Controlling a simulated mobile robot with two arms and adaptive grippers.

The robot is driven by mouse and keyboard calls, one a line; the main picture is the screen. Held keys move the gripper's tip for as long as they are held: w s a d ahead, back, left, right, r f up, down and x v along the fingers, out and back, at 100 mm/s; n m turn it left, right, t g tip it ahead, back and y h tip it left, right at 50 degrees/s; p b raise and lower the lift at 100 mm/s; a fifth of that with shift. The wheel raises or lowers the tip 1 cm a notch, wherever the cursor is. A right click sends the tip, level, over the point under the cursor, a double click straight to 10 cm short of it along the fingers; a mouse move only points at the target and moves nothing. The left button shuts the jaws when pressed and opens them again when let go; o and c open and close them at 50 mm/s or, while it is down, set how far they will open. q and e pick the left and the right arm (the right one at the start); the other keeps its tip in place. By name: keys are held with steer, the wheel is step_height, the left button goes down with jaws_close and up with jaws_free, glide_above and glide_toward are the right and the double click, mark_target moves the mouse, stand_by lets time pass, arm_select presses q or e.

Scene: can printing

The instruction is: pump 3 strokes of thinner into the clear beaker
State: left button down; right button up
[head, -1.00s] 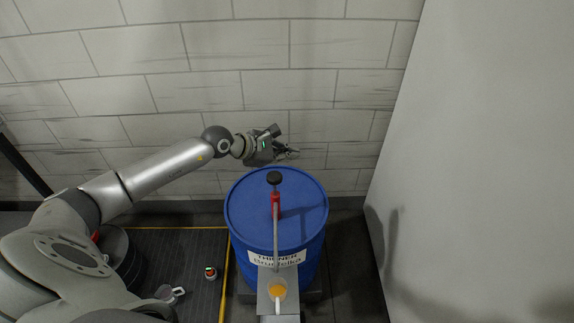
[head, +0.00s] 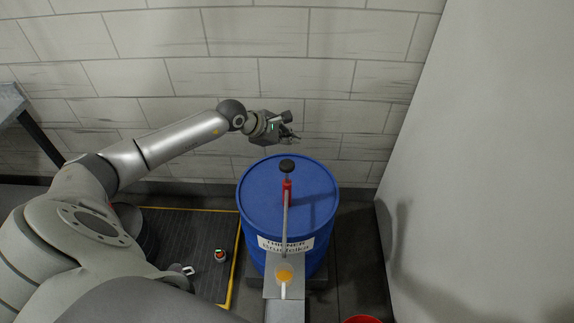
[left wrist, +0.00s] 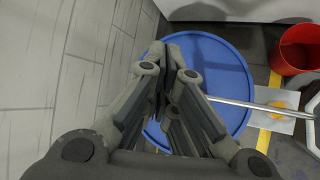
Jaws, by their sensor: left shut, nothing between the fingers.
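A blue drum (head: 255,195) with a THINNER label (head: 286,244) stands at centre. Its hand pump (head: 287,190) has a black knob (head: 287,165) on top, a red body and a long metal spout running forward. The clear beaker (head: 284,276), with orange-yellow content low in it, stands under the spout end on a small metal shelf. My left gripper (head: 296,137) is shut and empty, above and behind the knob in the picture, apart from it. In the left wrist view its fingers (left wrist: 178,60) overlap the drum (left wrist: 222,70) and hide the knob. My right gripper is not in view.
A red bin (head: 362,320) is at the bottom edge; it also shows in the left wrist view (left wrist: 298,52). A small bottle (head: 220,256) stands on the dark yellow-edged mat (head: 205,235) left of the drum. A brick wall is behind, a pale panel to the right.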

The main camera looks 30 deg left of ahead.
arm_select(q)
steer(key=b, duration=0.4)
glide_above(284, 168)
steer(key=w, duration=0.2)
steer(key=f, duration=0.6)
steer(key=shift+s+d+f, duration=0.15)
steer(key=shift+d+f, duration=0.05)
steer(key=shift+d, duration=0.1)
steer(key=shift+f+b, duration=0.4)
steer(key=shift+f+b, duration=0.4)
steer(key=shift+b, duration=0.1)
steer(key=shift+s+f+b, duration=0.15)
steer(key=shift+f+b, duration=2.2)
steer(key=shift+f, duration=0.4)
stand_by(1.8)
steer(key=shift+r, duration=0.1)
